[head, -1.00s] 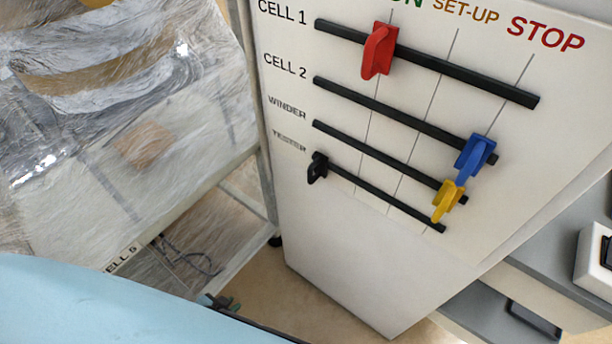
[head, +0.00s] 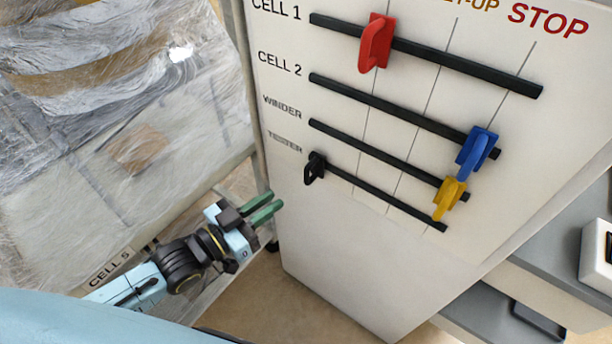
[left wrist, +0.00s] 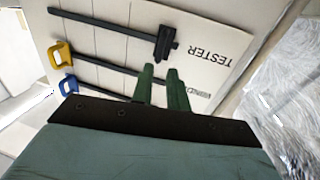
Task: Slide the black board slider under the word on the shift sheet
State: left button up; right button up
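The black slider (head: 315,168) sits at the left end of the lowest track, labelled TESTER, on the white board (head: 330,235). In the left wrist view the black slider (left wrist: 166,42) is beyond my fingertips, beside the word TESTER. My left gripper (head: 275,200) is left of and below the slider, apart from it. Its two green fingers (left wrist: 160,72) have a narrow gap with nothing between them. The column words SET-UP and STOP show at the board's top; SET-UP is partly cut off. I see no shift sheet. My right gripper is out of view.
A red slider (head: 375,45) is on the CELL 1 track, a blue slider (head: 477,152) on CELL 2 and a yellow slider (head: 450,193) on WINDER. A film-wrapped unit (head: 110,130) stands at left. The board below the TESTER track is bare.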

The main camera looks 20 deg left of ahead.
aim_at(307, 180)
pick_arm(q)
jog(key=x, duration=1)
jog(key=shift+w+d+b, duration=0.2)
jog(key=shift+w+b, duration=0.1)
jog(key=shift+c, duration=0.2)
grip_shut()
